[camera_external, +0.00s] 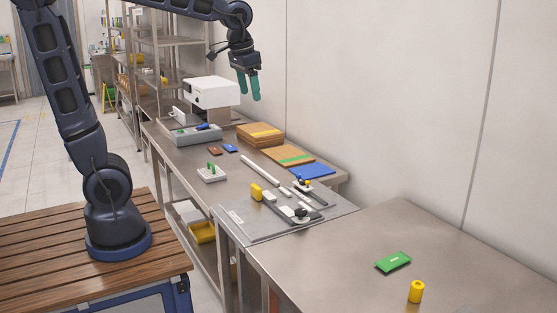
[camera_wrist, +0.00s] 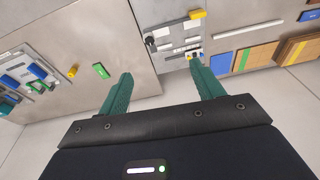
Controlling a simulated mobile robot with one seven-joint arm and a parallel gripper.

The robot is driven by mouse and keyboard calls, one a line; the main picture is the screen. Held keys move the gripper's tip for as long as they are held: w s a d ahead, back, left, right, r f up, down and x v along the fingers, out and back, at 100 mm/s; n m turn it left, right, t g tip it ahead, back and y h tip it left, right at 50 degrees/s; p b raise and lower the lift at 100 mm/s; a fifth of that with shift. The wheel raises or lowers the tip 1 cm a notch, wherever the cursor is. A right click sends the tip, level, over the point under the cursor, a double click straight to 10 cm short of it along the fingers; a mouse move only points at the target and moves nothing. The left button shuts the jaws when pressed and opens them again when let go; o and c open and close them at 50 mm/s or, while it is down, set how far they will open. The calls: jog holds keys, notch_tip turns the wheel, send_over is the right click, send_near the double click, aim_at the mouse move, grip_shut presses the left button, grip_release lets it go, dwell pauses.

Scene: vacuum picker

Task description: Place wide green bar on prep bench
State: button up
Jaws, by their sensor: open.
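A wide green bar (camera_external: 393,262) with a small pale mark lies flat on the near steel bench (camera_external: 330,255). It also shows in the wrist view (camera_wrist: 100,70), left of my fingers. My gripper (camera_external: 248,86) has teal fingers pointing down. It is raised high above the far steel bench (camera_external: 188,155), well away from the green bar. In the wrist view the fingers (camera_wrist: 162,76) are spread apart with nothing between them. Which bench is the prep bench cannot be told from labels.
A yellow cylinder (camera_external: 416,291) stands near the green bar. A grey fixture plate (camera_external: 250,228) with several parts lies where the benches meet. Behind it are a blue mat (camera_external: 311,171), wooden boards (camera_external: 260,135) and a white machine (camera_external: 211,92). The near bench is mostly clear.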

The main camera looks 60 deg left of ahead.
jog(key=s+a+f+t, duration=0.1)
jog(key=s+a, duration=0.3)
jog(key=s, duration=0.4)
jog(key=s+a+f+t, duration=0.1)
jog(key=s+a+f, duration=0.3)
jog(key=s, duration=0.5)
jog(key=shift+s+a+f, duration=0.15)
jog(key=shift+a+f, duration=0.05)
jog(key=shift+a, duration=0.05)
